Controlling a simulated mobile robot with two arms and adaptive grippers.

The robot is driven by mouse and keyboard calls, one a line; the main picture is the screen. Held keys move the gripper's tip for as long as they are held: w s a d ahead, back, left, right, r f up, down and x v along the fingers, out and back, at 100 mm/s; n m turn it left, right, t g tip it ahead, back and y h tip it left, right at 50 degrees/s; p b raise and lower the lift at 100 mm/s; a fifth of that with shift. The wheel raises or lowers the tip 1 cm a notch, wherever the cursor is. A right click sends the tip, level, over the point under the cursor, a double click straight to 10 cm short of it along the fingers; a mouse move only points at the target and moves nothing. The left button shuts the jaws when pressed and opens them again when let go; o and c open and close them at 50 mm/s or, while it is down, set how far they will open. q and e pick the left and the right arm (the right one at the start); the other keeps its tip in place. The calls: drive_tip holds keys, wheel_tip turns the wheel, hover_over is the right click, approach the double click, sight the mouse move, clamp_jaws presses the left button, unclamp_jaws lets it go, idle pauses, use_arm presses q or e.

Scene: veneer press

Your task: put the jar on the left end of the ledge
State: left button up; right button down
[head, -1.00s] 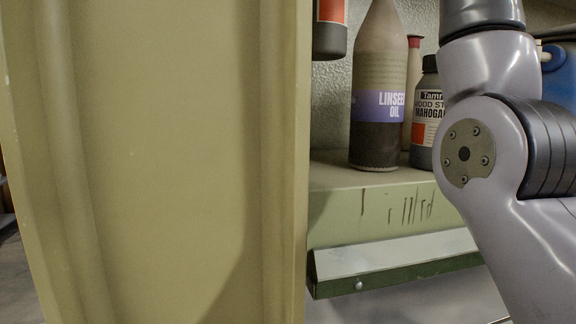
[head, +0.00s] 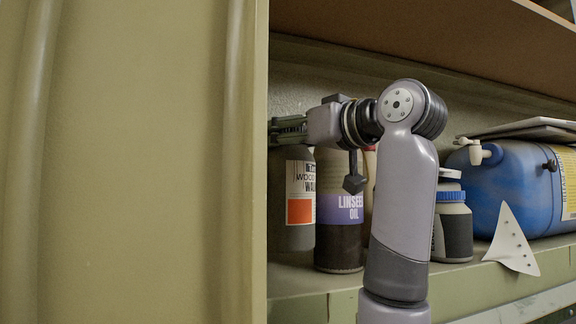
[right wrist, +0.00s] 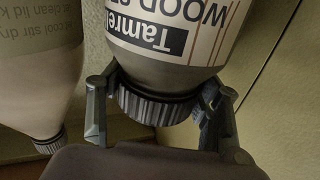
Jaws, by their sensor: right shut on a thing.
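The jar (head: 293,222), dark with a white and orange wood-stain label, stands upright at the left of the visible ledge (head: 300,281), beside the linseed oil bottle (head: 339,235). Its left side is cut off by a green panel. My right gripper (head: 288,130) is at its top; in the right wrist view my right gripper (right wrist: 160,108) is shut around the ribbed cap of the jar (right wrist: 170,68). I cannot tell whether the jar's base touches the ledge. The ledge's left end is hidden behind the panel. My left gripper is out of view.
The green panel (head: 130,160) fills the left of the head view. A blue-collared container (head: 453,225), a blue canister (head: 510,185) and a white triangular plate (head: 512,243) stand to the right. A brown shelf (head: 420,40) hangs above. A pale bottle (right wrist: 38,70) is close to the jar.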

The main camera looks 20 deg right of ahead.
sight(288, 166)
drive_tip(key=shift+f, duration=0.55)
wheel_tip(288, 166, down, 3)
drive_tip(key=shift+r+p, duration=0.1)
drive_tip(key=shift+p, duration=0.3)
drive_tip(key=shift+f, duration=0.4)
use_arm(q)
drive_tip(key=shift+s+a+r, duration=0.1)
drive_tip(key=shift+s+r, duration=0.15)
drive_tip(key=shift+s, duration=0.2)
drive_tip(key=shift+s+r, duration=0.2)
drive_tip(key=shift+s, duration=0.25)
use_arm(e)
drive_tip(key=c, duration=0.8)
unclamp_jaws()
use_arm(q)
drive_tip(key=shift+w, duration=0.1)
use_arm(e)
drive_tip(key=shift+o, duration=0.2)
drive_tip(key=shift+s, duration=0.1)
